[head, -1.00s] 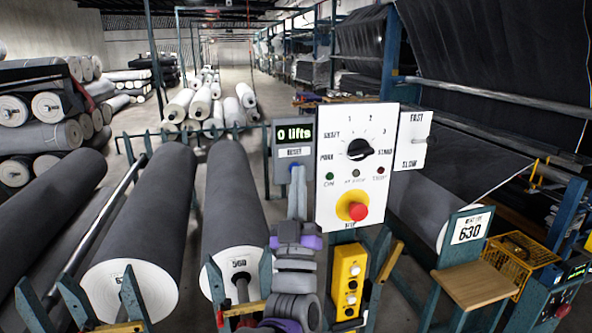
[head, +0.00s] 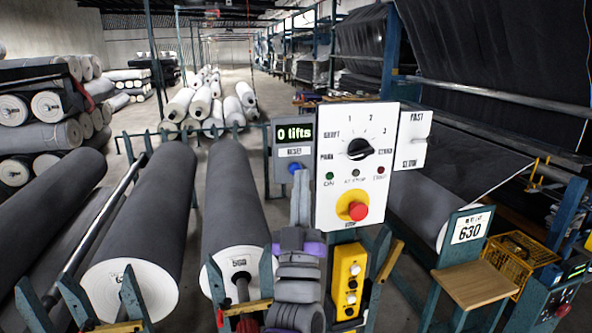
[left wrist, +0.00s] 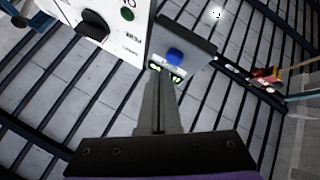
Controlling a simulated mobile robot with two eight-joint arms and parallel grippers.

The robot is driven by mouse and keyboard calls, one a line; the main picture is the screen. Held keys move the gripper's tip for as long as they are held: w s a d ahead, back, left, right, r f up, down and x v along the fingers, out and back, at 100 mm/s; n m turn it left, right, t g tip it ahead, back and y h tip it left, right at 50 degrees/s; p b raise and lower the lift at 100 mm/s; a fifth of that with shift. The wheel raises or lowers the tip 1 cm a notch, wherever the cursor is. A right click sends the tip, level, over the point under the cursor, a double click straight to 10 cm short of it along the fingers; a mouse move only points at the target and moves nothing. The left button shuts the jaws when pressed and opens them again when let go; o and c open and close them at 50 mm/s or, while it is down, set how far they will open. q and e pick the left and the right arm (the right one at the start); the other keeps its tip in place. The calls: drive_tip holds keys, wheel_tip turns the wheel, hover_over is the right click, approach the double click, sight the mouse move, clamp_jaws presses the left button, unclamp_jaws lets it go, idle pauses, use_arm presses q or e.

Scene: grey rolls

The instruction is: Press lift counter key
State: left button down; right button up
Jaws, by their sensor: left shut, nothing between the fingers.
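The lift counter (head: 281,150) is a grey box on the left of the white control panel. Its display (head: 294,132) reads "0 lifts" in green. Below the RESET label is a blue key (head: 294,167), which also shows in the left wrist view (left wrist: 174,56). My left gripper (head: 300,178) is shut and empty, its fingers pointing up at the counter. The fingertips are close to the blue key, just below it in the head view; the key shows clear of them. In the left wrist view the fingers partly cover the display. My right gripper is out of view.
The white panel (head: 325,190) beside the counter has a black rotary knob (head: 360,149) and a red stop button (head: 357,211). A yellow button box (head: 347,270) stands right of my left gripper. Grey fabric rolls (head: 236,205) lie to the left.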

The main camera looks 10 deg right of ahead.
use_arm(q)
drive_tip(key=shift+s+d, duration=0.1)
drive_tip(key=shift+s, duration=2.45)
